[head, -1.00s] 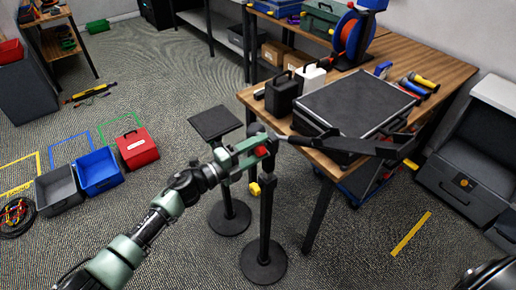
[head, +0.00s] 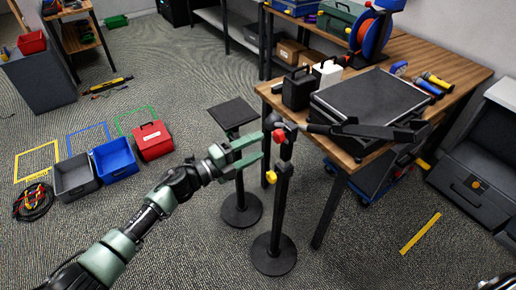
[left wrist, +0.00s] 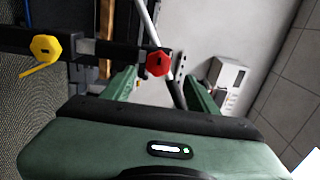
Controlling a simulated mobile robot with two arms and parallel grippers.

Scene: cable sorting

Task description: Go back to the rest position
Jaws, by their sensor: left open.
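My left gripper (head: 263,147) is open and empty, with its green fingers pointing at a black stand (head: 279,215). The stand's red knob (head: 279,135) is just beyond the fingertips in the head view. In the left wrist view the red knob (left wrist: 158,63) shows between the two green fingers. A yellow knob (head: 271,177) is lower on the stand, and in the left wrist view it shows at the left (left wrist: 45,47). My right gripper is not in view.
The wooden table (head: 462,70) holds a black case (head: 372,100) and several tools. A black-topped stand (head: 232,112) is behind my left gripper. Grey (head: 74,178), blue (head: 114,160) and red (head: 152,141) boxes lie on the floor at left. The floor between them and the stands is clear.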

